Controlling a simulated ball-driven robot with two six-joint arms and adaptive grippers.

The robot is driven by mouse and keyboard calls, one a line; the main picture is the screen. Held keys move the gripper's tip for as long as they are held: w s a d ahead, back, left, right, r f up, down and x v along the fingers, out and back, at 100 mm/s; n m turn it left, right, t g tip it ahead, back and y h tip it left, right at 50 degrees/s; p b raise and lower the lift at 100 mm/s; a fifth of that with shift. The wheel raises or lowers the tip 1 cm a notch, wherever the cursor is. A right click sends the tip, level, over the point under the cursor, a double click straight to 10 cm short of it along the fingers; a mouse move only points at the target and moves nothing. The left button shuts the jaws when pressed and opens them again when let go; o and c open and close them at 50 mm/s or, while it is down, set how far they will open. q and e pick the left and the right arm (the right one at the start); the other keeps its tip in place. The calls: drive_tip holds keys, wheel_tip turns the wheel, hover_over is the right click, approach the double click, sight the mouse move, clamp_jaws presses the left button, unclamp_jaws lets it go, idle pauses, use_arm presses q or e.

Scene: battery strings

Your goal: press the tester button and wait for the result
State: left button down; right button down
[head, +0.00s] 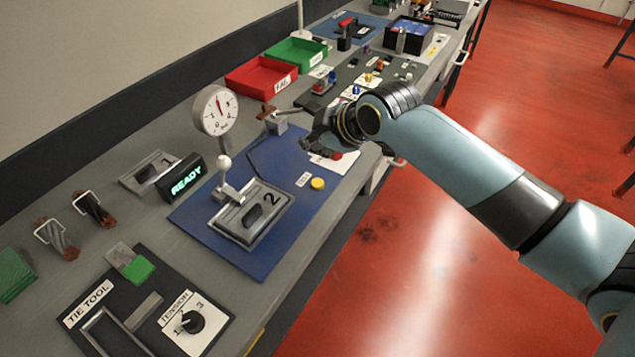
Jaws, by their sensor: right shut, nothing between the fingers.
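A round yellow button (318,183) sits on the blue mat (285,238), beside a small white label (303,180) too small to read surely. A red round piece (337,156) lies on a white card near the mat's back right corner. A black display (186,179) glows with green READY. My right gripper (318,150) is shut and empty, low over the back right part of the mat. It is beyond the yellow button and close to the red piece; I cannot tell whether it touches anything. My left gripper is not in view.
Red (262,77) and green (297,54) bins stand behind. A tie tool panel (97,303) is at front left.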

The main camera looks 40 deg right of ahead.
drive_tip(key=b, duration=0.7)
hover_over(315, 184)
wheel_tip(315, 184, down, 7)
drive_tip(key=shift+r, duration=0.15)
drive_tip(key=shift+f, duration=0.8)
drive_tip(key=shift+f+b, duration=0.3)
drive_tip(key=shift+f, duration=0.15)
drive_tip(key=shift+f+b, duration=0.3)
drive_tip(key=shift+f, duration=0.2)
idle(0.7)
drive_tip(key=shift+r, duration=0.1)
idle(0.3)
drive_tip(key=shift+r+p, duration=0.8)
drive_tip(key=shift+p, duration=0.25)
